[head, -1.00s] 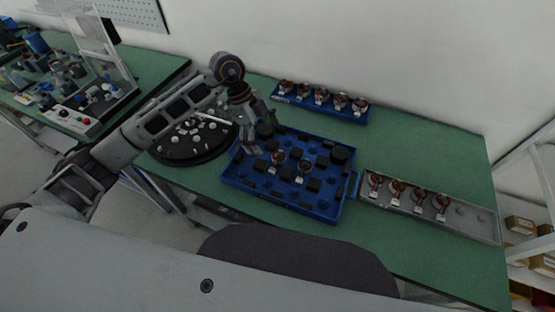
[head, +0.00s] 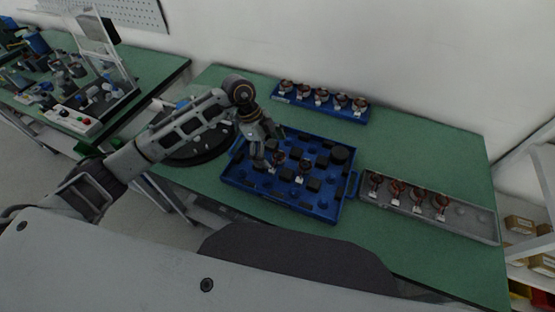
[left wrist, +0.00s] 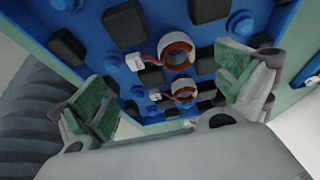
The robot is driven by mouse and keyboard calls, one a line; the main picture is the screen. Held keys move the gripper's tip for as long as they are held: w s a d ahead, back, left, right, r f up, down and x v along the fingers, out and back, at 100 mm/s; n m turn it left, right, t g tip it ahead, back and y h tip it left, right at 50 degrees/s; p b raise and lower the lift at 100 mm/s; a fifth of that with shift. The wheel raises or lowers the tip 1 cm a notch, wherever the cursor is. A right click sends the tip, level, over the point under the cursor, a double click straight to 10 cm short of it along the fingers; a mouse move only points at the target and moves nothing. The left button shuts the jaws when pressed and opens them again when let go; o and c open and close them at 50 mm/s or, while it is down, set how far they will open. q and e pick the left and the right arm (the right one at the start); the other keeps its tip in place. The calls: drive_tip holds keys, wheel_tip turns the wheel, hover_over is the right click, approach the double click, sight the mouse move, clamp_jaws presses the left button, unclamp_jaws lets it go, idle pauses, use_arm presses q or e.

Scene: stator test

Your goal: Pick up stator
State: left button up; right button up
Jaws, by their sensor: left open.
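Two copper-ringed stators with white tags sit in the blue tray (head: 334,213). The left stator (head: 279,158) is partly beside my gripper, and the right stator (head: 304,167) stands clear of it. My left gripper (head: 265,162) is low over the left part of the tray, pointing down, open and empty. In the left wrist view my left gripper (left wrist: 163,72) shows two green-padded fingers spread apart. One stator (left wrist: 182,93) appears between them and another stator (left wrist: 176,51) lies beyond. Contact with either cannot be told. My right gripper is not in view.
Black blocks and blue pegs fill the tray. A blue rack (head: 318,105) with several stators stands behind, a grey tray (head: 470,229) with several more at right. A black round turntable (head: 190,153) is left. Green table (head: 420,140) is clear between rack and grey tray.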

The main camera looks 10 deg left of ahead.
sight(276, 159)
use_arm(q)
drive_tip(key=x, duration=0.3)
drive_tip(key=shift+w+a+f, duration=0.1)
drive_tip(key=shift+f, duration=0.2)
drive_tip(key=shift+d+f, duration=0.25)
drive_tip(key=shift+f, duration=0.35)
drive_tip(key=c, duration=0.9)
drive_tip(key=shift+c, duration=0.7)
drive_tip(key=shift+r, duration=0.95)
wheel_tip(276, 159, up, 8)
drive_tip(key=shift+r, duration=0.1)
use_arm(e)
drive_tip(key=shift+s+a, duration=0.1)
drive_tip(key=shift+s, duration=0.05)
